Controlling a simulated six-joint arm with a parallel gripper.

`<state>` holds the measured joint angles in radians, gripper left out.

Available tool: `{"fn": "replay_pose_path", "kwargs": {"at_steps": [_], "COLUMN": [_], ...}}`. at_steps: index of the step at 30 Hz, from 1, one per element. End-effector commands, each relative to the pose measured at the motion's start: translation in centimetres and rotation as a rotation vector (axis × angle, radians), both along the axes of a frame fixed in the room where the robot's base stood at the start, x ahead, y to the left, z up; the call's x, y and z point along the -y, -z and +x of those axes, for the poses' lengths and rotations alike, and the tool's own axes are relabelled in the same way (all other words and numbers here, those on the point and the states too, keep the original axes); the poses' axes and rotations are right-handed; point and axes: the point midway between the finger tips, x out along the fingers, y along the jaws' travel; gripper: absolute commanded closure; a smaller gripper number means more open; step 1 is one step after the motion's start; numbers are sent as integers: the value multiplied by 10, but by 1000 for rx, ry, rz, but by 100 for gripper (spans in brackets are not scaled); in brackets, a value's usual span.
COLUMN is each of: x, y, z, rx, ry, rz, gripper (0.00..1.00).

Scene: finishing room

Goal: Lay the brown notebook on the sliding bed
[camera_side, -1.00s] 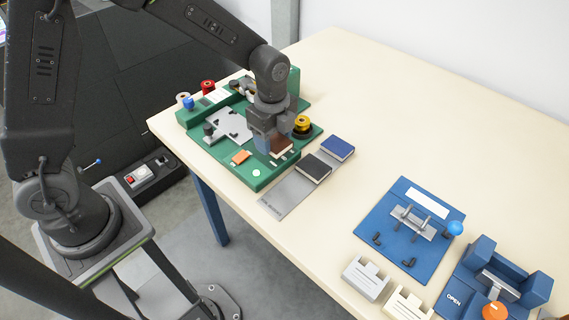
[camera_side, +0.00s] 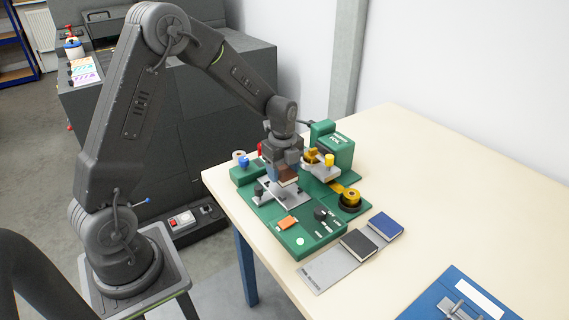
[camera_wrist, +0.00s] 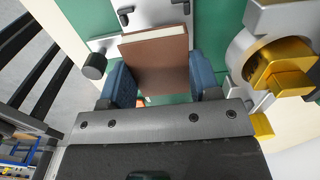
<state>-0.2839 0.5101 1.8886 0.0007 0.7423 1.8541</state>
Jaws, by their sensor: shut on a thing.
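The brown notebook (camera_side: 288,175) is held in my gripper (camera_side: 284,178) over the green machine. In the wrist view the notebook (camera_wrist: 156,62) sits between the two blue fingers of my gripper (camera_wrist: 162,82), its cover facing the camera and its page edge at the far end. The sliding bed, a grey metal plate (camera_side: 291,196) on the green base, lies under the notebook; it also shows in the wrist view (camera_wrist: 152,16). I cannot tell whether the notebook touches the bed.
A gold and silver press head (camera_side: 318,165) stands close right of my gripper, large in the wrist view (camera_wrist: 283,68). A black notebook (camera_side: 358,245) and a blue notebook (camera_side: 385,226) lie on a grey mat (camera_side: 325,272).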

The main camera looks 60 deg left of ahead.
Motion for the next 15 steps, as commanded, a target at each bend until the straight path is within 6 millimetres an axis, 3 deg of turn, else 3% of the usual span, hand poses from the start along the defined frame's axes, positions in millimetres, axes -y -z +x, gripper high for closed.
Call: {"fn": "replay_pose_path", "kwargs": {"at_steps": [6,15], "x": [0,0], "y": [19,26], "z": [0,0], "rx": [-2,0], "ry": [0,-1], "rz": [0,0], "gripper": [64,64]}}
